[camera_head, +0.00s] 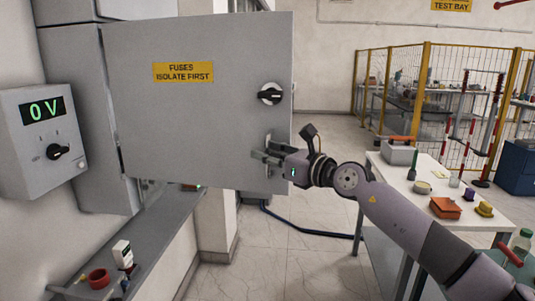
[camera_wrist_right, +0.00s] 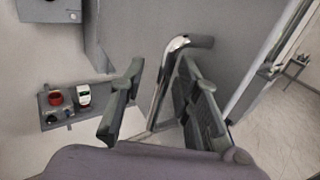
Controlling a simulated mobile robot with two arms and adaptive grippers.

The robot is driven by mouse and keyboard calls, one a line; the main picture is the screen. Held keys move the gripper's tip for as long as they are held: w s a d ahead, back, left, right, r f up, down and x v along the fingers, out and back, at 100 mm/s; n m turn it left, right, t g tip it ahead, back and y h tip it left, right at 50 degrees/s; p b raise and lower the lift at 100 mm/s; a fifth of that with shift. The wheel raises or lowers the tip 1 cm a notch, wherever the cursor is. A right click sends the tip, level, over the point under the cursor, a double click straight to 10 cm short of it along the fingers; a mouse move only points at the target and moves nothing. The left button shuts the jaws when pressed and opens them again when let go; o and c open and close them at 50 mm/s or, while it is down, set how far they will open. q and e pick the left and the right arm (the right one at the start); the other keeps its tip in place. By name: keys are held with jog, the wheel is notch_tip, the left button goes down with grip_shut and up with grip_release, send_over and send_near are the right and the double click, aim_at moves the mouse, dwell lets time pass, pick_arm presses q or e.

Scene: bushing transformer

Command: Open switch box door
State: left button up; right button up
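The switch box (camera_head: 85,110) is a grey cabinet on the left wall. Its grey door (camera_head: 200,110) stands swung out from the box in the head view, its labelled outer face toward me. The box's inside is hidden behind it. A metal bar handle (camera_head: 268,140) sits near the door's free edge, below a black rotary knob (camera_head: 270,94). My right gripper (camera_head: 268,156) is at the handle. In the right wrist view the handle (camera_wrist_right: 171,75) runs between its spread fingers (camera_wrist_right: 160,105), close to the right finger, with a gap to the left one. My left gripper is out of view.
A meter box (camera_head: 42,140) reading 0 V hangs at the left. A shelf (camera_head: 165,220) below carries a red ring (camera_head: 98,278) and a small white device (camera_head: 122,254). A white table (camera_head: 400,190) with tools stands right. Open floor lies between.

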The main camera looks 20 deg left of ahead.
jog(key=shift+d+f, duration=0.1)
jog(key=shift+d, duration=0.05)
jog(key=v, duration=1.1)
jog(key=shift+s+d, duration=0.15)
jog(key=shift+d, duration=0.2)
